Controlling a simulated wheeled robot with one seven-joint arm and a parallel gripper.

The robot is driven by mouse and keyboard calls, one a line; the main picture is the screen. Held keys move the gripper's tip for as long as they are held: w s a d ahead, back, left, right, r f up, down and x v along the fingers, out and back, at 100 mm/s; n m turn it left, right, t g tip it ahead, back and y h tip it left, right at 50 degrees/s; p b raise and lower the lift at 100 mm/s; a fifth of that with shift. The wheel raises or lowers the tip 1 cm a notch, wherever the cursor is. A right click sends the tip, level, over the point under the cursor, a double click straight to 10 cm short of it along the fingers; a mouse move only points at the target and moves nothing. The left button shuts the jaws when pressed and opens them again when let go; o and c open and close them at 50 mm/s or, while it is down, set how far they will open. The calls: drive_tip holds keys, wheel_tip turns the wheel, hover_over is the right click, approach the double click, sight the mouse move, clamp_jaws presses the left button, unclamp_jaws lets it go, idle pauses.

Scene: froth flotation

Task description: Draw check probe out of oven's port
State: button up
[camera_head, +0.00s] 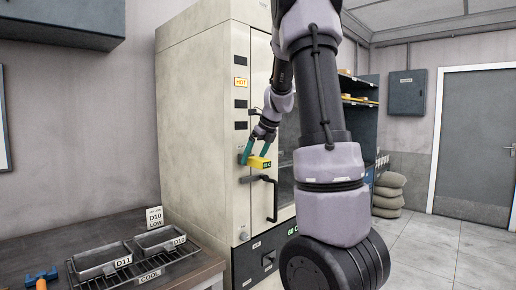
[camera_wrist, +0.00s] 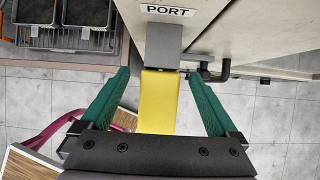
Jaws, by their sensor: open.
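In the wrist view the yellow handle (camera_wrist: 158,100) meets a grey port block (camera_wrist: 163,45) under a PORT label (camera_wrist: 168,10). My gripper (camera_wrist: 165,90) has green fingers, one on each side of the handle, with gaps between. It is open. In the head view my gripper (camera_head: 255,150) is at the handle. Any part of the probe inside the port is hidden.
The oven door handle (camera_head: 274,200) is just right of and below the probe. A dark bench (camera_head: 110,225) at lower left bears a cooling rack with metal trays (camera_head: 160,237) marked D10 and D11. Open floor (camera_head: 420,245) lies to the right.

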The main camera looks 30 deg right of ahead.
drive_tip(key=shift+w+f, duration=0.15)
drive_tip(key=shift+f, duration=0.2)
drive_tip(key=c, duration=1.5)
drive_tip(key=shift+s+d, duration=0.55)
drive_tip(key=shift+s, duration=1)
drive_tip(key=shift+s+d, duration=0.55)
drive_tip(key=shift+s, duration=1.05)
drive_tip(key=shift+s+d, duration=0.55)
drive_tip(key=shift+s, duration=1)
